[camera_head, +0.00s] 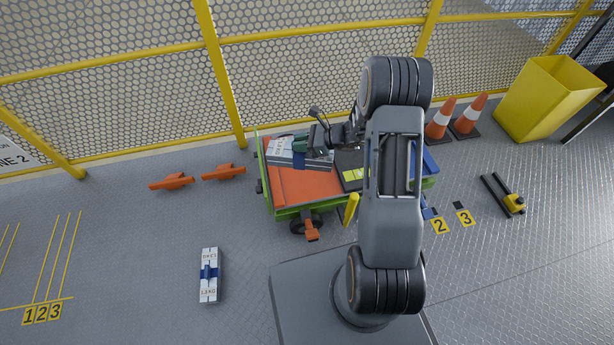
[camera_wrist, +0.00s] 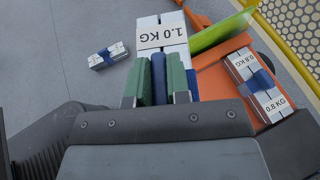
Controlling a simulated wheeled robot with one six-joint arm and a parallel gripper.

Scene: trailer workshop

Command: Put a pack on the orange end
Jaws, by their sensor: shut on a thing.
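My gripper (camera_wrist: 160,78) is shut on the blue band of a white pack (camera_wrist: 162,35) marked 1.0 KG, in the wrist view. In the head view, my gripper (camera_head: 312,146) is over the cart's orange end (camera_head: 297,188), with the held pack (camera_head: 285,158) level above its back part. I cannot tell whether the pack touches the deck. A 0.8 KG pack (camera_wrist: 242,66) lies on the orange deck (camera_wrist: 213,82), beside the held pack on the fence side. Another white pack with a blue band (camera_head: 209,285) lies on the floor and shows in the wrist view (camera_wrist: 108,56).
The cart has a green rim (camera_wrist: 222,32), a dark middle and a blue far end (camera_head: 430,163). Orange brackets (camera_head: 172,182) lie on the floor to its left. A yellow fence (camera_head: 225,85) runs behind. Cones (camera_head: 440,120) and a yellow bin (camera_head: 545,97) stand right.

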